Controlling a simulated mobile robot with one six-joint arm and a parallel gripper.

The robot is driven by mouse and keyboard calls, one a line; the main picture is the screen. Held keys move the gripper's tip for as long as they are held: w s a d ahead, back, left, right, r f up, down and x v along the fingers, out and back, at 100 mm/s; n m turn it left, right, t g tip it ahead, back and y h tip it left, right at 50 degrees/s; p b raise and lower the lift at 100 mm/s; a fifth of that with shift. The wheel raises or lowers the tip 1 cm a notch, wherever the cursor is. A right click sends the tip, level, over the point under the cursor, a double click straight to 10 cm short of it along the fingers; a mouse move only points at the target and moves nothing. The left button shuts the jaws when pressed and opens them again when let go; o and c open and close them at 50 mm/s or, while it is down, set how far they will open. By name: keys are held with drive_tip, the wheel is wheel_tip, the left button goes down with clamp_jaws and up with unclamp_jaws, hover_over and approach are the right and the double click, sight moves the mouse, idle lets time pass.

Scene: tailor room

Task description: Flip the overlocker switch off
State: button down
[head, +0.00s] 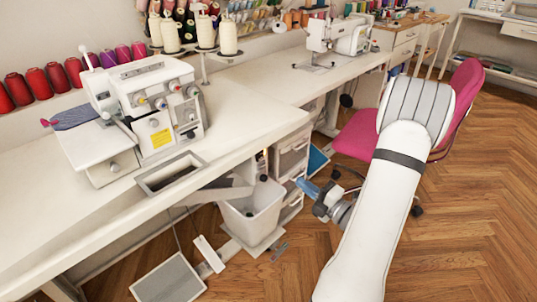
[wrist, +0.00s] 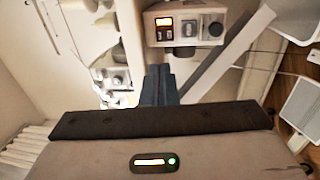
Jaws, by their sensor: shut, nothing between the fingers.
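The white overlocker (head: 155,112) stands on the long table, with coloured dials on its front. Below the table edge, a small switch box shows in the head view (head: 262,163), partly in shadow. In the wrist view what looks like the same box (wrist: 185,24) is at the top, with a lit orange switch (wrist: 164,21) beside darker controls. I cannot read the switch's position. My gripper (head: 301,184) is to the right of the box in the head view. Its blue-grey fingers (wrist: 159,70) are shut and empty, pointing toward the box and apart from it.
A white bin (head: 252,215) and a foot pedal (head: 168,280) are under the table. A drawer unit (head: 292,158) stands behind the bin. A pink chair (head: 365,142) is behind my arm. The wooden floor at right is clear.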

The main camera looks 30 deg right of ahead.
idle(0.3)
drive_tip(key=b, duration=0.3)
approach(262, 154)
drive_tip(key=x, duration=0.5)
drive_tip(key=shift+a, duration=0.15)
drive_tip(key=shift+b+x, duration=0.3)
drive_tip(key=shift+x, duration=0.55)
